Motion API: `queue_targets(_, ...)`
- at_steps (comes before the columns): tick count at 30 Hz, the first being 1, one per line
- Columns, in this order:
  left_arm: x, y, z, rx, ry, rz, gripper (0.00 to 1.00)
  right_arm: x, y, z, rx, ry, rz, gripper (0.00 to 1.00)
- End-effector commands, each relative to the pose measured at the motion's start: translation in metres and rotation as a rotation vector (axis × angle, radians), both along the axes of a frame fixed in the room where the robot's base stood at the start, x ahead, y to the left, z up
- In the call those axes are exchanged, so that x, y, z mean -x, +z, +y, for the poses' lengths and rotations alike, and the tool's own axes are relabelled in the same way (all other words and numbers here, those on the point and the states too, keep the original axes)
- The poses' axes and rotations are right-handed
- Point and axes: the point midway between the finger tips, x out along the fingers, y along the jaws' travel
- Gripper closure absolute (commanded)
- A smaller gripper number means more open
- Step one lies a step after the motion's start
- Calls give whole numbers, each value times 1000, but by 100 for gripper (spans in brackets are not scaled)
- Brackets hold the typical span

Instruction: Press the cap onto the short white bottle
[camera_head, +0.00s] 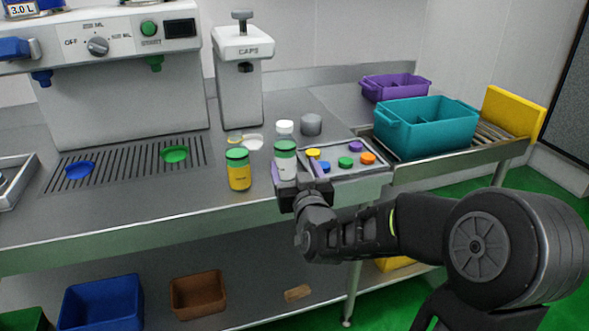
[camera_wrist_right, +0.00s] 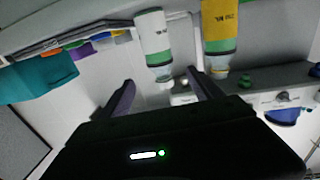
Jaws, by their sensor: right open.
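A short white bottle (camera_head: 285,165) with a green band near its top stands close to the counter's front edge; it also shows in the right wrist view (camera_wrist_right: 153,35). My right gripper (camera_head: 290,183) is open, its fingers low at the bottle's near side in the head view. In the wrist view the gripper (camera_wrist_right: 165,90) has empty space between its fingers, with the bottle beyond them. Whether the fingers touch it, I cannot tell. A small white piece (camera_head: 285,127) shows just above the bottle; whether it is a seated cap or something behind is unclear. My left gripper is out of view.
A yellow bottle (camera_head: 239,175) with a green top stands to the left. A tray (camera_head: 376,176) of coloured caps lies to the right, a grey cup (camera_head: 311,124) behind. The caps dispenser (camera_head: 238,95) stands at the back. A teal crate (camera_head: 420,138) sits farther right.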

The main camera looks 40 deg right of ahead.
Motion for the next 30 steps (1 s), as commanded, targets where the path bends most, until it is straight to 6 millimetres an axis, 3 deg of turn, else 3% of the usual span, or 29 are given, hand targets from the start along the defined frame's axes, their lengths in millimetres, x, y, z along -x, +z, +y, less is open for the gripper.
queue_targets(23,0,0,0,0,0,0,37,-1,-1,0,-1,1,2,26)
queue_targets(26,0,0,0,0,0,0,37,-3,-8,4,-13,10,15,26)
queue_targets(30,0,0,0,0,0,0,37,-10,-38,18,-59,46,68,26)
